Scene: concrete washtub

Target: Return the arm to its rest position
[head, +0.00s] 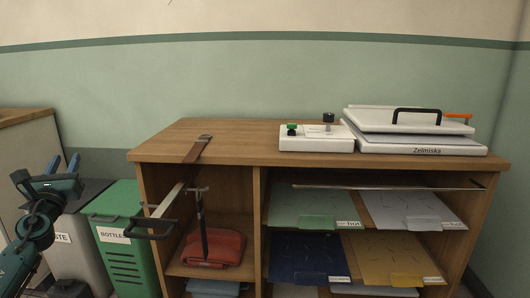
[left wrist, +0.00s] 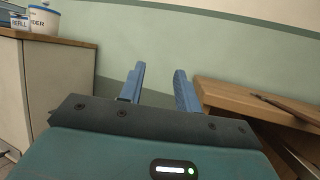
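My left gripper (head: 64,164) is at the left edge of the head view, with its two blue fingers pointing up and apart. It is above the bins and left of the wooden cabinet, touching neither as far as I can see. In the left wrist view the open fingers (left wrist: 159,85) have nothing between them, only the green wall behind. My left arm comes in from the lower left. My right gripper is not in view.
The wooden cabinet (head: 225,147) stands right of my left gripper. A green bottle bin (head: 124,250) and a grey waste bin (head: 72,250) stand below at left.

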